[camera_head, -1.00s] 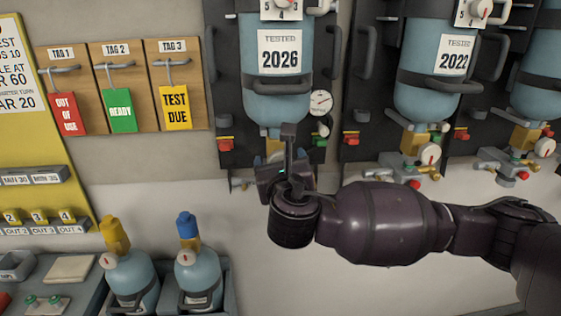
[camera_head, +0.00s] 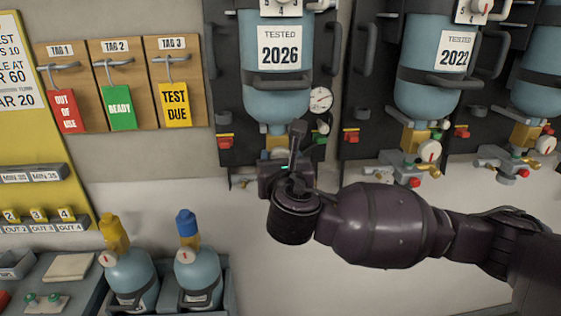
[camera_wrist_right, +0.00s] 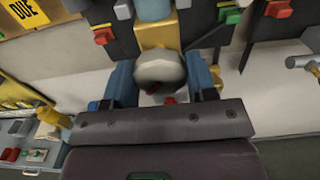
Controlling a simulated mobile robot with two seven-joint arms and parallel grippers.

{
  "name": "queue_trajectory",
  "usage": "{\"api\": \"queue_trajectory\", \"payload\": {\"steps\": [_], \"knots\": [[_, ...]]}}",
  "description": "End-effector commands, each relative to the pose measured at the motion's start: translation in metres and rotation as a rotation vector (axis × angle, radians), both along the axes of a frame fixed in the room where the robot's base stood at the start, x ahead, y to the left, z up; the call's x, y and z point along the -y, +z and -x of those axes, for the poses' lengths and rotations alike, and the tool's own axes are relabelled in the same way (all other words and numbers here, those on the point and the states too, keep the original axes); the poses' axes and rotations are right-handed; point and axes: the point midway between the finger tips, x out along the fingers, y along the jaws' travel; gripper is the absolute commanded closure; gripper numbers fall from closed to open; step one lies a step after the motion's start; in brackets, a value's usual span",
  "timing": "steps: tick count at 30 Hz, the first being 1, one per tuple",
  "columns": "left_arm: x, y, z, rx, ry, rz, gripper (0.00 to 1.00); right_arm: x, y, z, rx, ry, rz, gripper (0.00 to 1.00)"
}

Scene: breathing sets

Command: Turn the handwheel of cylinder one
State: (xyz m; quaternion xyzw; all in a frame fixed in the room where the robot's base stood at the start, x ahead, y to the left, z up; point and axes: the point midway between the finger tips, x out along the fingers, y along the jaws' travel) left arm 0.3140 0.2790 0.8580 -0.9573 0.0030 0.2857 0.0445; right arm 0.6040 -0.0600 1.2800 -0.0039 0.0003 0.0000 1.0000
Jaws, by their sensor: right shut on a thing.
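Cylinder one appears to be the blue cylinder (camera_head: 277,95) with the "TESTED 2026" label, upright on a dark wall panel. Its yellow valve block (camera_wrist_right: 158,33) shows above the grey-white round handwheel (camera_wrist_right: 160,66) in the right wrist view. A small red part shows just below the wheel. My left gripper is in neither view.
A gauge (camera_head: 321,99), a red button (camera_head: 226,142) and a green button (camera_head: 320,139) flank the valve. The "TESTED 2022" cylinder (camera_head: 428,85) hangs to the right. Two small bottles (camera_head: 197,275) stand in a holder at lower left.

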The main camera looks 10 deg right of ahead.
Motion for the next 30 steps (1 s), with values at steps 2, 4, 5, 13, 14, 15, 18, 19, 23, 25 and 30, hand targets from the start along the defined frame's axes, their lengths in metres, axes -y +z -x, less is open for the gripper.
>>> {"api": "queue_trajectory", "payload": {"steps": [2,4,5,13,14,15,18,19,23,25,30], "knots": [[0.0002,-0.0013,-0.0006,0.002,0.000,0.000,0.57,-0.0003,-0.0014,0.0005,-0.002,0.000,-0.061,0.72],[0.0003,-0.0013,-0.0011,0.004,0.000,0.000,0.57,0.0000,-0.0010,0.0004,-0.001,0.000,-0.115,0.72],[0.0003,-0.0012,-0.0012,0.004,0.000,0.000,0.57,0.0002,-0.0012,0.0004,-0.001,0.000,-0.138,0.72],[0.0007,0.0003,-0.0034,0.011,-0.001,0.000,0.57,0.0003,-0.0009,0.0004,-0.001,0.002,-0.323,0.72],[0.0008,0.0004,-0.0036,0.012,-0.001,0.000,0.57,0.0003,-0.0010,0.0004,-0.001,0.002,-0.340,0.72],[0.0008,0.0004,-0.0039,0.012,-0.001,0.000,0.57,0.0003,-0.0007,0.0004,-0.001,0.002,-0.361,0.72],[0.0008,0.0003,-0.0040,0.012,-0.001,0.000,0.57,0.0002,-0.0005,0.0003,0.000,0.003,-0.403,0.72],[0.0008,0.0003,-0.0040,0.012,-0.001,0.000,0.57,0.0004,-0.0005,0.0003,0.000,0.003,-0.414,0.72],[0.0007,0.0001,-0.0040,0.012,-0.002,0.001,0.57,0.0007,-0.0005,0.0002,0.000,0.002,-0.447,0.72],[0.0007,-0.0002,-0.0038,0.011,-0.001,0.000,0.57,0.0006,-0.0005,0.0002,0.000,0.003,-0.457,0.72],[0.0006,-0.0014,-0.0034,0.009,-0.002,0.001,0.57,0.0005,-0.0004,0.0003,0.000,0.003,-0.466,0.72]]}}
